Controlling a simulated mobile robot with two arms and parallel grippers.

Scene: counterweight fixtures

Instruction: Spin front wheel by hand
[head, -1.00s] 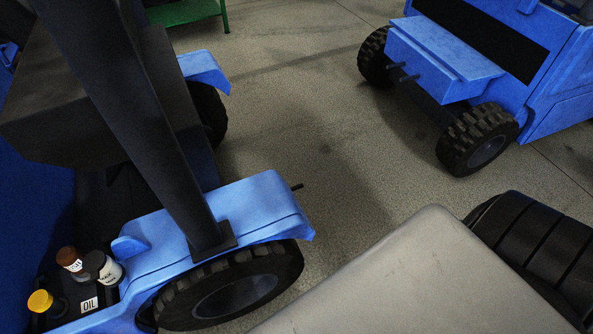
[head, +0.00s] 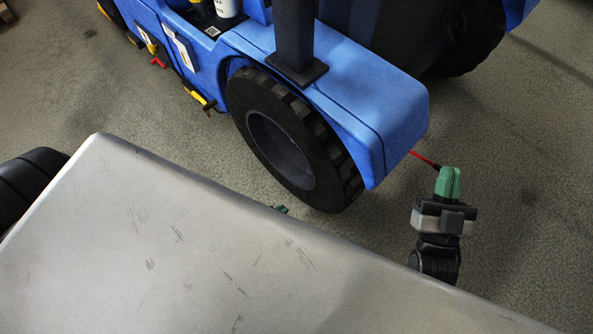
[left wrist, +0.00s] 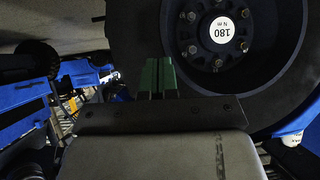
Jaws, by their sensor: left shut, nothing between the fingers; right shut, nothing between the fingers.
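The front wheel (head: 285,150) is a black treaded tyre with a dark rim under the blue fender of a vehicle. It fills the upper right of the left wrist view (left wrist: 262,62), with bolts and a round white label (left wrist: 221,30) reading "180 N m". My left gripper (head: 280,209) shows only as a small green tip by the tyre's lower edge; the foreground hides the rest. In the left wrist view its green fingers (left wrist: 157,76) are shut and empty in front of the wheel; contact cannot be told. My right gripper (head: 450,183) is shut and empty, right of the fender.
A thin red rod (head: 425,159) sticks out from the fender's corner close to my right gripper's fingers. A dark post (head: 294,40) stands on the blue fender (head: 375,110). Yellow and red parts (head: 158,62) line the vehicle's side. The floor (head: 540,170) at the right is clear.

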